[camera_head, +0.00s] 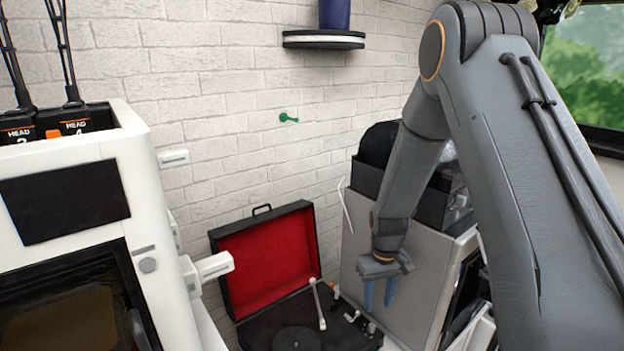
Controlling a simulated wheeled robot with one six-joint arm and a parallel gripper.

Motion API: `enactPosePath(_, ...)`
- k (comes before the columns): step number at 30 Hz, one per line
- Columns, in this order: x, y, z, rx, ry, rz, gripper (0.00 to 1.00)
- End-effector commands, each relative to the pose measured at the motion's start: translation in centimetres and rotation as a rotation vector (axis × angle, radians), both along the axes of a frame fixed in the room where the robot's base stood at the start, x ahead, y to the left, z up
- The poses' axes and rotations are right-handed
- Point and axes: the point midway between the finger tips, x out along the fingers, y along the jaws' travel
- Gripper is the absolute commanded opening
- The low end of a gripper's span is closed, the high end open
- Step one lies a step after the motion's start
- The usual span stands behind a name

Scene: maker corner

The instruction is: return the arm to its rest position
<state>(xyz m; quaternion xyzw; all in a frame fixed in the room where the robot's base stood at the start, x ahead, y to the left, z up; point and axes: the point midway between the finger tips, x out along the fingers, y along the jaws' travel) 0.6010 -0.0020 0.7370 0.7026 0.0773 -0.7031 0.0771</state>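My arm comes in from the right side of the view, bends at the top right and reaches down toward the middle. My gripper (379,304) points downward with two blue fingers. The fingers stand a little apart with a narrow gap between them, and nothing shows between them. The gripper is in front of a grey box-shaped machine (400,265), to the right of an open record player (297,338). I cannot tell whether the gripper touches anything.
The record player's red-lined lid (268,262) stands open against the white brick wall. A white machine (150,215) fills the left. A shelf (323,40) with a blue object (334,14) and a green hook (288,118) are on the wall. Free air lies before the wall.

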Motion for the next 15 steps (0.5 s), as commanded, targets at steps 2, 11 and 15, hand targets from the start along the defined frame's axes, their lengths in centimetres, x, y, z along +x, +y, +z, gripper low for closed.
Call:
enactPosePath(2, -1.5, 0.0, 2.6, 0.0, -0.006, -0.019, 0.37)
enactPosePath(11, -8.8, 0.1, 9.7, 0.002, -0.013, -0.095, 0.37)
enactPosePath(15, -12.7, 0.2, 12.3, 0.002, -0.016, -0.131, 0.37)
